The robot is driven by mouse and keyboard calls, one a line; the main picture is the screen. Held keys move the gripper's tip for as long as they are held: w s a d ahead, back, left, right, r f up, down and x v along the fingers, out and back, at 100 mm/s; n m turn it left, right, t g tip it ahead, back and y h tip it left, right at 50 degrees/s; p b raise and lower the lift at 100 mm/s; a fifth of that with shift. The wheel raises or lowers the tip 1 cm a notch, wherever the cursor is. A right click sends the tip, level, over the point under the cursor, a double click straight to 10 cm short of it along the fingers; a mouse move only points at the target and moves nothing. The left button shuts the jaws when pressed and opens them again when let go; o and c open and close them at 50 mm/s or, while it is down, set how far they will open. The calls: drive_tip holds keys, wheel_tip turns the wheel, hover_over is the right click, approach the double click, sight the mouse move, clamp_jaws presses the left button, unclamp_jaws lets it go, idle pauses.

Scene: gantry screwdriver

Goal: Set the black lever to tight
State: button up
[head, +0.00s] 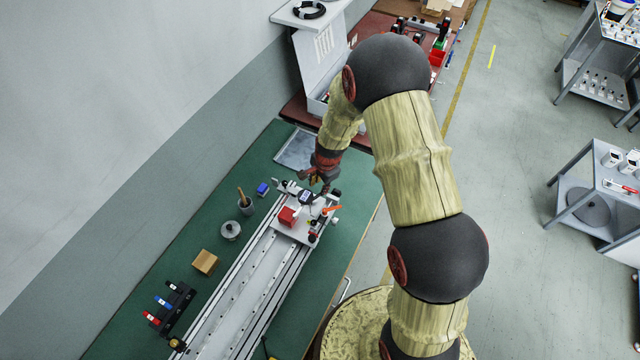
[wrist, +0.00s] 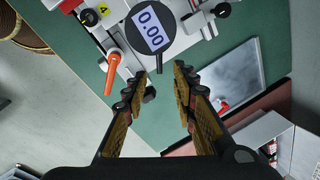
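My gripper (wrist: 169,72) is open, with a visible gap between its fingers and nothing held. In the head view it (head: 318,184) hangs over the far end of the rail device (head: 293,234) on the green bench. In the wrist view a small dark knob (wrist: 149,94) shows beside the left finger; it may be the end of the black lever, but I cannot tell, nor whether the finger touches it. An orange lever (wrist: 97,74) lies to the left of the fingers. The black lever's setting is not readable.
A round gauge (wrist: 152,27) reading 0.00 sits just beyond the fingertips. A red block (head: 288,216) is on the carriage. A grey tray (head: 297,149) lies behind my gripper.

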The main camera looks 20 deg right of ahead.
sight(318, 196)
drive_tip(key=f, duration=0.2)
drive_tip(key=w+f, duration=0.1)
drive_tip(key=f, duration=0.5)
drive_tip(key=shift+w+a+b, duration=0.2)
drive_tip(key=shift+w+b, duration=0.05)
drive_tip(key=shift+b, duration=0.15)
drive_tip(key=shift+c, duration=1.1)
clamp_jaws()
